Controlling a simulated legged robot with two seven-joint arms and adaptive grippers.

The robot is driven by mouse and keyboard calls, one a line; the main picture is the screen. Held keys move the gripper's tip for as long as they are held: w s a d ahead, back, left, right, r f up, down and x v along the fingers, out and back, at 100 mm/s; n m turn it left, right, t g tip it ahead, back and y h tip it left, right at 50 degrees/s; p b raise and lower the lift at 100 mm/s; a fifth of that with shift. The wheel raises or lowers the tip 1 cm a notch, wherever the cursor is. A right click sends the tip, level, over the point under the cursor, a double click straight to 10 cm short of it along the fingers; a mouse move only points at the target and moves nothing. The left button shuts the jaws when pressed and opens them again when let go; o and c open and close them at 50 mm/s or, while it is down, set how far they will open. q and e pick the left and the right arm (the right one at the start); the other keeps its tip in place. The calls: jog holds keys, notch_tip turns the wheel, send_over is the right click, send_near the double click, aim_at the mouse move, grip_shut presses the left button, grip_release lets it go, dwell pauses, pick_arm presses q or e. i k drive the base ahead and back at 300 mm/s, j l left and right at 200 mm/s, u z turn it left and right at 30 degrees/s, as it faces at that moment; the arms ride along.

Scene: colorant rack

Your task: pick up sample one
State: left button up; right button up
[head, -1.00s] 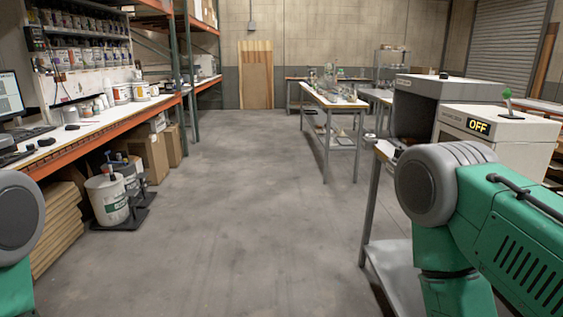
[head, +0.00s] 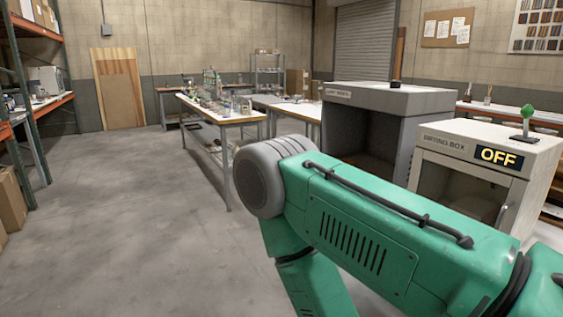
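No object that I can make out as sample one shows in the head view. Small items (head: 222,101) stand on the white-topped table in the middle distance, too small to tell apart. My green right arm crosses the lower right of the view, but its gripper is out of the picture. My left arm and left gripper are not in view.
A grey light booth (head: 385,97) and a white drying box (head: 482,172) with an OFF sign stand at right, partly behind my arm. The white-topped table (head: 232,115) stands ahead. Shelving (head: 25,75) lines the left. Open floor (head: 130,225) lies left of centre.

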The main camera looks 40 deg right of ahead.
aim_at(350, 162)
jog(key=i, duration=1.95)
jog(key=i+z, duration=0.25)
jog(key=z, duration=0.2)
jog(key=i+j+z, duration=0.1)
jog(key=i+z, duration=0.15)
jog(key=z, duration=0.25)
jog(key=i+j+z, duration=0.2)
jog(key=z, duration=0.25)
